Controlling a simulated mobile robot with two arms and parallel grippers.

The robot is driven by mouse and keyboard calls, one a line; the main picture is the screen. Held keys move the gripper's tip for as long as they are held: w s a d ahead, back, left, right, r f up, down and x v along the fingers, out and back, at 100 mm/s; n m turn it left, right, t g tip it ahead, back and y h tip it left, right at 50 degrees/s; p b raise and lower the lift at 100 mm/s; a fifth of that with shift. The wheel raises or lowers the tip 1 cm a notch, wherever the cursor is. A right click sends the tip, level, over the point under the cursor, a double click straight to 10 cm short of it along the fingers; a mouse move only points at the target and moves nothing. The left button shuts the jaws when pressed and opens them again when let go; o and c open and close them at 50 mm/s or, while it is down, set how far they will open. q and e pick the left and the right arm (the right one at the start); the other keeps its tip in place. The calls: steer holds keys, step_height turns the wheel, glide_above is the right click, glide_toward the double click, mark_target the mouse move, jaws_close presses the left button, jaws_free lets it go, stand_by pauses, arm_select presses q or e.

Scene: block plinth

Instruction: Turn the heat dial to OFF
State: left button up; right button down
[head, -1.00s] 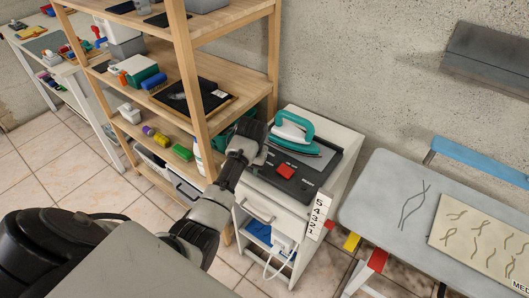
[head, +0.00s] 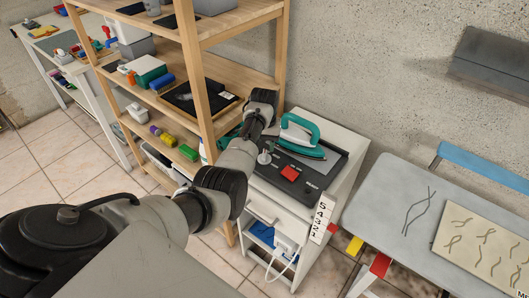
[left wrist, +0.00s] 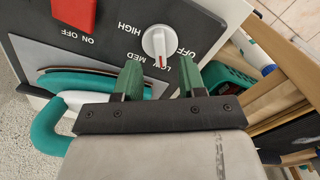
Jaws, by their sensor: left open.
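The heat dial (left wrist: 158,42) is a round white knob with a red mark on a dark panel (left wrist: 110,30). The dial also shows in the head view (head: 264,157). My left gripper (left wrist: 160,80) is open and empty, its two green fingers just short of the dial and apart from it. In the head view my left gripper (head: 262,122) is over the panel's back left, its fingers partly hidden. My right gripper is not in view.
A teal and white iron (head: 300,137) stands on the panel, close beside my left gripper. A red switch (head: 289,173) sits on the panel's front. A wooden shelf (head: 220,95) with small items rises close on the left. A grey table (head: 385,195) stands to the right.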

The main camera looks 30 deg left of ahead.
mark_target(264, 154)
arm_select(q)
steer(key=shift+f, duration=2.15)
steer(key=shift+c, duration=0.4)
jaws_close()
